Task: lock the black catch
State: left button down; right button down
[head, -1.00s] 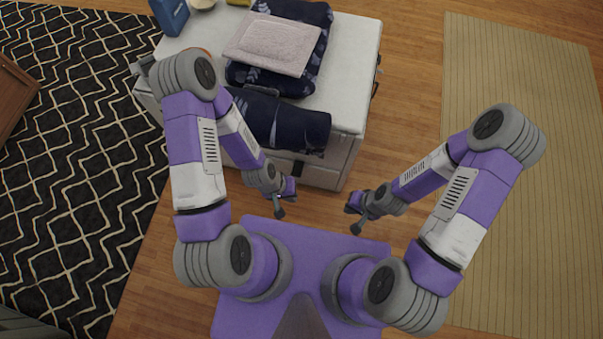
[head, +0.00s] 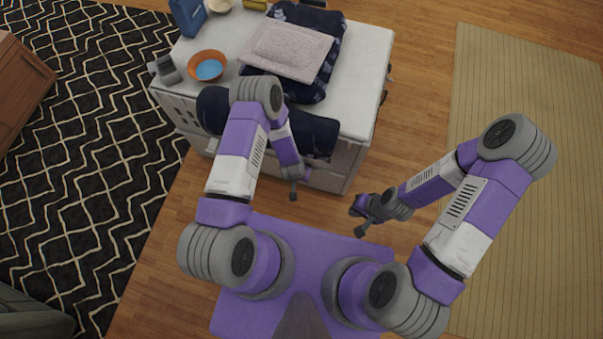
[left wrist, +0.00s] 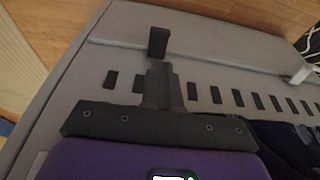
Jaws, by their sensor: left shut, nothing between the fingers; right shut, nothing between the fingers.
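The black catch (left wrist: 158,42) is a small dark block on the front of the pale grey chest (left wrist: 215,62), seen in the left wrist view. My left gripper (left wrist: 158,72) is shut and empty, its fingertips close to the catch in that picture; I cannot tell whether they touch. In the head view my left gripper (head: 293,192) is at the near side of the chest (head: 368,45), and the catch cannot be made out there. My right gripper (head: 361,229) is shut and empty, away from the chest, to the right of the left gripper.
A white catch (left wrist: 302,75) is farther right along the chest front. Wooden floor (head: 420,110) is clear to the right.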

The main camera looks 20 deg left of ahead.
pick_arm(q)
jog(key=b+x, duration=0.5)
jog(key=x, duration=0.9)
jog(key=shift+f, duration=0.1)
